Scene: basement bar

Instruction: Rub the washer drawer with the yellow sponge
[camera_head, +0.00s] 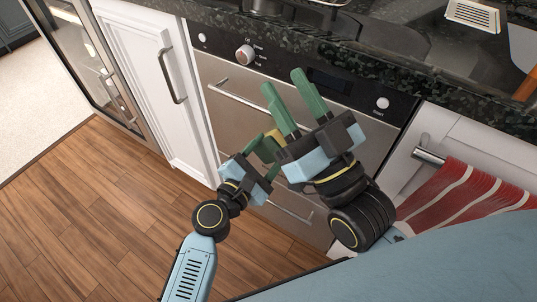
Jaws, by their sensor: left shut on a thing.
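The washer drawer appears to be the brushed-steel front (222,122) below a black control panel, with a long bar handle across it. The yellow sponge (275,135) shows as a small patch between green fingers, mostly hidden by my grippers. My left gripper (268,143), the lower one, is shut on the sponge in front of the steel face. Whether the sponge touches the steel I cannot tell. My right gripper (284,82), above and to the right, has its two green fingers apart, with nothing seen between them; it covers part of the steel front.
A dark speckled counter (390,75) runs above the steel front. A white cabinet door (150,75) with a bar handle is to the left. A red-and-white striped towel (465,190) hangs from a handle at right. Bare wooden floor (100,215) lies at lower left.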

